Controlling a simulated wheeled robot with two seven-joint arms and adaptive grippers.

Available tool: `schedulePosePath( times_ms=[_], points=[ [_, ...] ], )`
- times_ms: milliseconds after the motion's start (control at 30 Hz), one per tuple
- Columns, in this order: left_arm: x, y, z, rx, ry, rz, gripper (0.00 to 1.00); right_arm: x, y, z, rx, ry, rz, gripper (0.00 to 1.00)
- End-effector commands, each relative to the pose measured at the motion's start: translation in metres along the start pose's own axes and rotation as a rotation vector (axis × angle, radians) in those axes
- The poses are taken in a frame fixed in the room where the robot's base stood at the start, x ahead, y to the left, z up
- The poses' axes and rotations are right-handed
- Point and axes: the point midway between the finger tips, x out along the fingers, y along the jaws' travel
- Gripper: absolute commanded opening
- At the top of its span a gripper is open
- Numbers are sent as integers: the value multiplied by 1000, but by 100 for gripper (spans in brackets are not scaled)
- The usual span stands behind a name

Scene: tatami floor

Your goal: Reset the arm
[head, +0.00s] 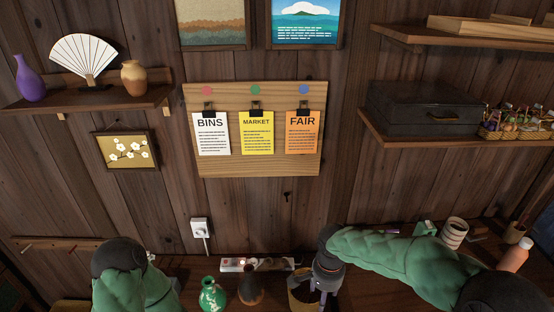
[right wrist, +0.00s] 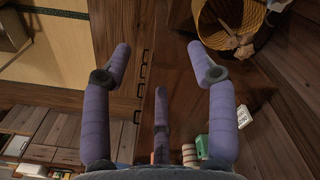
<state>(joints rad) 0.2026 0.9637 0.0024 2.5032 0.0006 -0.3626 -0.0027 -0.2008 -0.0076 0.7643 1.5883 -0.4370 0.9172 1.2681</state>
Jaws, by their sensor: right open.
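My right arm (head: 400,255) has a green sleeve and reaches in from the right in the head view. Its dark gripper (head: 318,287) hangs low over the desk, beside a tan container (head: 298,292) that it partly hides. In the right wrist view my right gripper (right wrist: 158,62) shows purple fingers spread wide, with nothing between them. My left arm (head: 125,280) shows only as a green sleeve with a dark joint at the bottom left of the head view. Its gripper is out of frame.
A green vase (head: 212,296) and a dark brown vase (head: 251,288) stand on the desk near a power strip (head: 257,264). A striped cup (head: 454,232) and an orange bottle (head: 514,254) stand at right. A woven basket (right wrist: 226,32) shows in the wrist view. Shelves flank the wall.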

Motion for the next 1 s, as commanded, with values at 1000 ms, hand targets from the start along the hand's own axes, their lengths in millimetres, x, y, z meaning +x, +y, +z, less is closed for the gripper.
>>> schedulePosePath(
  times_ms=[1000],
  points=[
    [66, -24, -2, 0, 0, 0, 40, 260, 30, 85, -398, -214, -252, 59]
  ],
)
